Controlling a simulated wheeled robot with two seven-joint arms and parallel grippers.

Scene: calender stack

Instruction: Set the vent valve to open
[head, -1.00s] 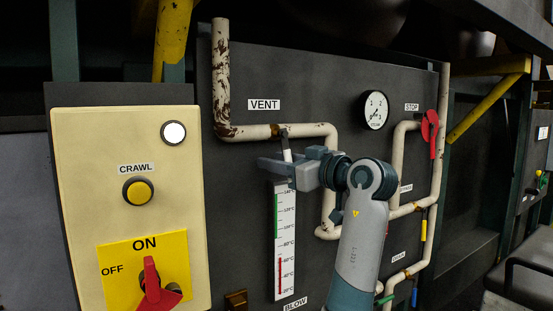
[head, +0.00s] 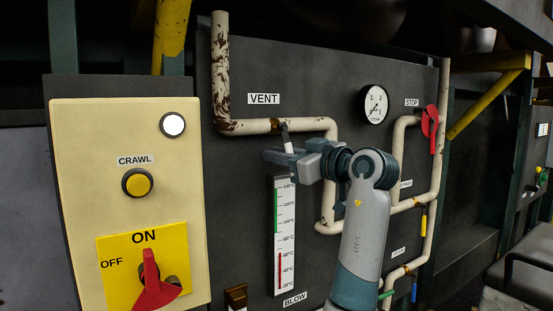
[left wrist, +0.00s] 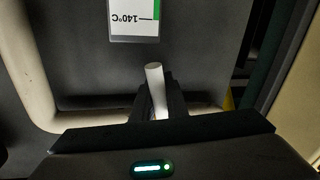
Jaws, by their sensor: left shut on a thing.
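The vent valve (head: 284,129) sits on the cream, rust-marked pipe, to the right of and below the VENT label (head: 264,99). Its white handle (head: 289,146) points down and slightly right from the pipe. My left gripper (head: 287,156) is shut on the handle's lower part, just above the temperature scale. In the left wrist view the pale rod of the handle (left wrist: 154,78) stands between the dark fingers (left wrist: 158,104), its end sticking out past them. The fingers hide part of the handle in the head view. My right gripper is not in view.
The temperature scale (head: 284,235) is close below the gripper. A pressure gauge (head: 374,104) and a red STOP lever (head: 430,122) are to the right. Bent pipe (head: 328,200) runs behind my arm. The control box (head: 90,200) with a red switch is at left.

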